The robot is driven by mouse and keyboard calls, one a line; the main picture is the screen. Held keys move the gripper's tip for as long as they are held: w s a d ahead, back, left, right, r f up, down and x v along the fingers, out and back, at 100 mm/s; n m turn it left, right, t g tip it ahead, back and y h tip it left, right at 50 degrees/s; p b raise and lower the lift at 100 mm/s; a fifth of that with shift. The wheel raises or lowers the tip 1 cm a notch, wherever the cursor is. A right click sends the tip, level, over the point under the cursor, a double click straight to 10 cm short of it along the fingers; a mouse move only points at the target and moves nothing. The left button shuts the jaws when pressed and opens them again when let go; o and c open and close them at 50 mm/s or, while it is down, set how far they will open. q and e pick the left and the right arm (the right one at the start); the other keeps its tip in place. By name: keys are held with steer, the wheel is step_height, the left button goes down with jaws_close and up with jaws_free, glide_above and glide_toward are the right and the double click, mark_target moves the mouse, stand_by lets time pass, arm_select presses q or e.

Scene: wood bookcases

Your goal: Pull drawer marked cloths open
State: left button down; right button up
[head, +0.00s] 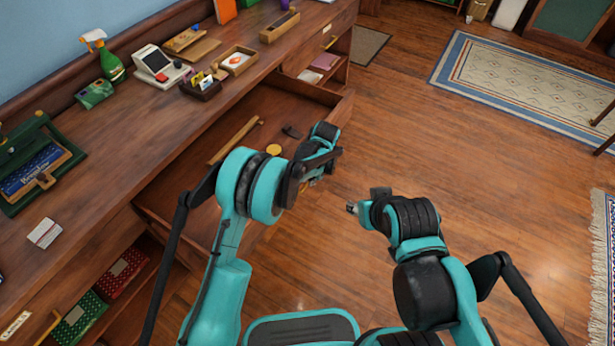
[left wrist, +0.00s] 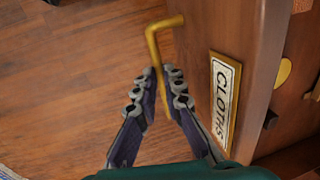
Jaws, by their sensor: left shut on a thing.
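The drawer marked cloths (head: 342,107) is pulled well out from the long wooden counter, and its inside shows. In the left wrist view its wooden front (left wrist: 232,38) carries a brass-framed label reading "CLOTHS" (left wrist: 224,100). My left gripper (head: 314,178) is at the outer side of the drawer front. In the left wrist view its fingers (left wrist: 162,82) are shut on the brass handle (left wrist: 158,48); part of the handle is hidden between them. My right gripper (head: 353,208) hangs over the floor, clear of the drawer; its finger opening is too small to tell.
A wooden rod (head: 235,140), a yellow disc (head: 273,150) and a dark item (head: 291,131) lie in the drawer. The countertop holds a green spray bottle (head: 109,64), a white card machine (head: 160,66) and trays. The wooden floor (head: 400,130) to the right is clear up to the rugs.

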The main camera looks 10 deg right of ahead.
arm_select(q)
steer(key=c, duration=1.6)
jaws_free()
step_height(320, 180, up, 12)
steer(key=s+d, duration=0.1)
steer(key=d, duration=0.1)
steer(key=shift+s+f, duration=0.15)
steer(key=shift+s, duration=0.1)
steer(key=shift+a, duration=0.1)
